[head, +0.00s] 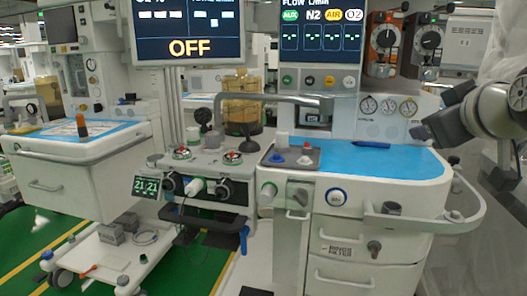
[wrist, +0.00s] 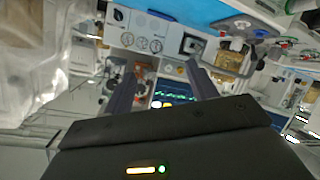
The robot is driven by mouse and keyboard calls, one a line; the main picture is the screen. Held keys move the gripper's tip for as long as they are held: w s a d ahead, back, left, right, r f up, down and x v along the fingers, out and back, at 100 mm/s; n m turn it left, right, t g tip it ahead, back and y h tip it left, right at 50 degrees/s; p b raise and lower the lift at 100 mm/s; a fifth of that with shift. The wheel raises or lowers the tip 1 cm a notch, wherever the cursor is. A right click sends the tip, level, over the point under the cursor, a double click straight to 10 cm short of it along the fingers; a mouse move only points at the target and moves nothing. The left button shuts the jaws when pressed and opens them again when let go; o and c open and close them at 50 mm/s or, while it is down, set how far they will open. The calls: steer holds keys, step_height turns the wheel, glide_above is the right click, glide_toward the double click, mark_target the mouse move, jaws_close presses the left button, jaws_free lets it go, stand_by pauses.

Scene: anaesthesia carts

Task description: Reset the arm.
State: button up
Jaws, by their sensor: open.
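My gripper (wrist: 162,86) is open and empty in the wrist view, with its two dark fingers spread apart. Beyond the fingers, the wrist view shows the cart's dials and screen at a steep tilt. In the head view my arm comes in at the right edge, and my gripper (head: 440,122) is held in the air beside the right end of the anaesthesia cart (head: 385,185). It appears apart from the cart top. The fingertips are small and partly unclear there.
The blue cart top (head: 400,160) holds a dark blue item (head: 371,144) and a grey tray (head: 290,157) with small items. A curved rail (head: 440,225) juts out at the cart's right. A second cart (head: 70,150) stands left. Plastic sheeting hangs at the right. Green floor shows lower left.

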steer(key=s+a+f+m+g, duration=0.1)
steer(key=s+a+f, duration=0.3)
steer(key=f, duration=0.6)
steer(key=s+a+f+m+g+y, duration=0.1)
steer(key=s+a+f+g, duration=0.3)
steer(key=f, duration=0.7)
steer(key=s+a+f+m+g+y, duration=0.1)
steer(key=s+a+f, duration=0.4)
steer(key=f, duration=0.6)
steer(key=shift+s+a+f+m+g, duration=0.25)
steer(key=shift+s+m+g, duration=0.35)
steer(key=shift+g, duration=0.4)
